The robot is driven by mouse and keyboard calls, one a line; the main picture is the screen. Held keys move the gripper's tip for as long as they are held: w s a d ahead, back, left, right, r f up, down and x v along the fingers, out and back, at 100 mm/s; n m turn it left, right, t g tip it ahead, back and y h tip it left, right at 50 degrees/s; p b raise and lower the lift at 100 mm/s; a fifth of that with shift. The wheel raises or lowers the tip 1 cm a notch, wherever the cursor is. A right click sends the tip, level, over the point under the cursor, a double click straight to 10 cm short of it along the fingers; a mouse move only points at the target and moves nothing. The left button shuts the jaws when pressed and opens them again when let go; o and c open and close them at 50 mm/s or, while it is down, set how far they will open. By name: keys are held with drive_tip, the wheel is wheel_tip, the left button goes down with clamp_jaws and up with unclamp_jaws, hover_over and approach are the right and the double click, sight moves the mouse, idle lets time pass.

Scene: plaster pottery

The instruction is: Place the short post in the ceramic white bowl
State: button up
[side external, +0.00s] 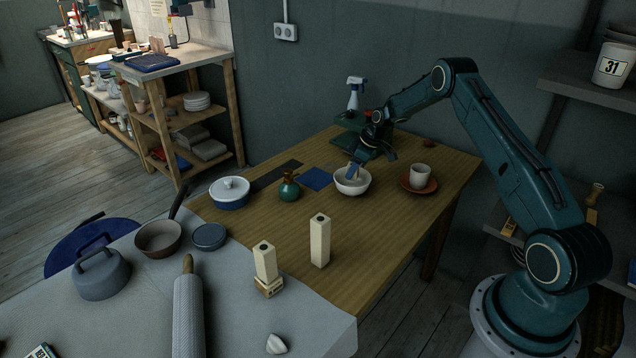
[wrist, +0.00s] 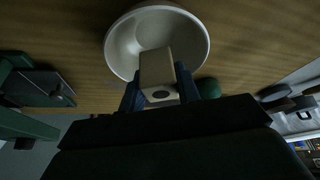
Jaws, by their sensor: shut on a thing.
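The white bowl (side external: 345,188) stands on the wooden table, near its far side. It also shows in the wrist view (wrist: 120,45). The post's far end overlaps the bowl's inside. I cannot tell whether it touches the bowl's bottom. In the side view the post is mostly hidden by the fingers.
A white cup on a brown saucer (side external: 433,187) stands right of the bowl. A green vase (side external: 289,188) and a lidded blue-white pot (side external: 230,193) stand left. Two cream posts (side external: 320,242) (side external: 264,261) stand nearer the camera.

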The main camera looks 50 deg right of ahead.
sight(352, 179)
drive_tip(key=shift+f, duration=0.1)
drive_tip(key=shift+f, duration=2.05)
drive_tip(key=o, duration=0.7)
drive_tip(key=shift+f, duration=0.15)
drive_tip(key=shift+o, duration=0.2)
drive_tip(key=v, duration=1.2)
